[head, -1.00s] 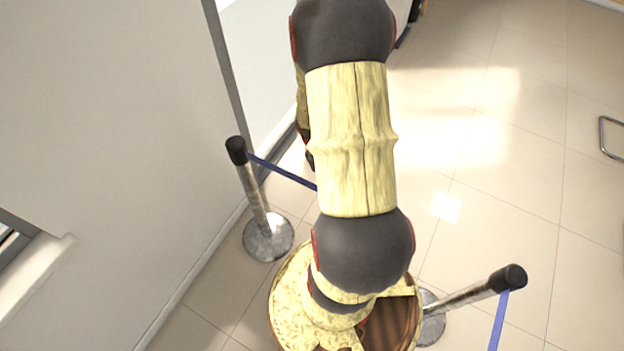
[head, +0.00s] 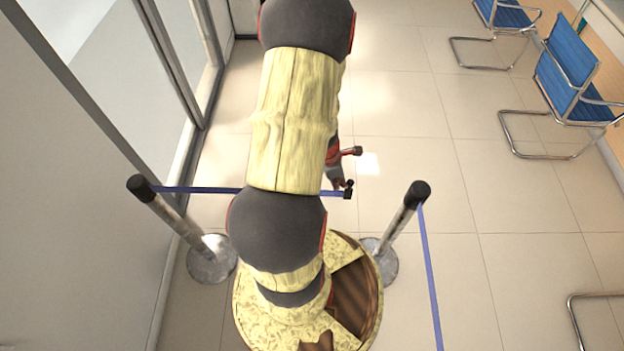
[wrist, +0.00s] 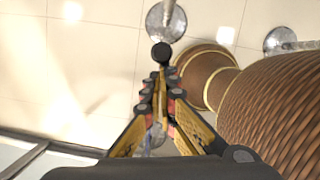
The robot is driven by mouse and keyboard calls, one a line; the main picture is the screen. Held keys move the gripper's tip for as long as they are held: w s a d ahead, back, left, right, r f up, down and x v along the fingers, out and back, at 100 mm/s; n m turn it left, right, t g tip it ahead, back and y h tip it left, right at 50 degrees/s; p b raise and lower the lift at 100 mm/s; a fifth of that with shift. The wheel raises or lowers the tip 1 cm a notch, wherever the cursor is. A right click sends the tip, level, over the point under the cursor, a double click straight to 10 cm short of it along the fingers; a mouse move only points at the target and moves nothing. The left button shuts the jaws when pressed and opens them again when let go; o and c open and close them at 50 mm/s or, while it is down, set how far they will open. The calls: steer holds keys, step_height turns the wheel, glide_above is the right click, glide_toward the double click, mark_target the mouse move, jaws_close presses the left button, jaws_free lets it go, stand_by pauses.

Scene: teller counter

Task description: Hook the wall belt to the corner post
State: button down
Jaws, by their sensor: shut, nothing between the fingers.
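The blue wall belt (head: 205,190) runs from the left post (head: 168,215) beside the wall, behind my arm, to a dark end piece (head: 348,193) right of the arm. My gripper (head: 343,184) is at that end piece, mostly hidden by my arm. Its fingers also show in the wrist view (wrist: 161,85), shut; I see no belt between them there. The corner post, which I take to be the right one, has a black cap (head: 418,193) a little right of the gripper. In the wrist view a black cap (wrist: 161,53) appears just beyond the fingertips.
A second blue belt (head: 431,270) drops from the right post toward the bottom edge. Another post base (wrist: 280,40) shows in the wrist view. Blue chairs (head: 565,80) stand at upper right and a metal frame (head: 590,297) at lower right. A glass wall (head: 165,60) is at left.

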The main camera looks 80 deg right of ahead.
steer(key=s+d+p, duration=0.1)
steer(key=s+p, duration=0.4)
steer(key=s, duration=1.4)
steer(key=shift+s+d, duration=0.35)
steer(key=shift+d, duration=0.05)
steer(key=shift+r, duration=0.15)
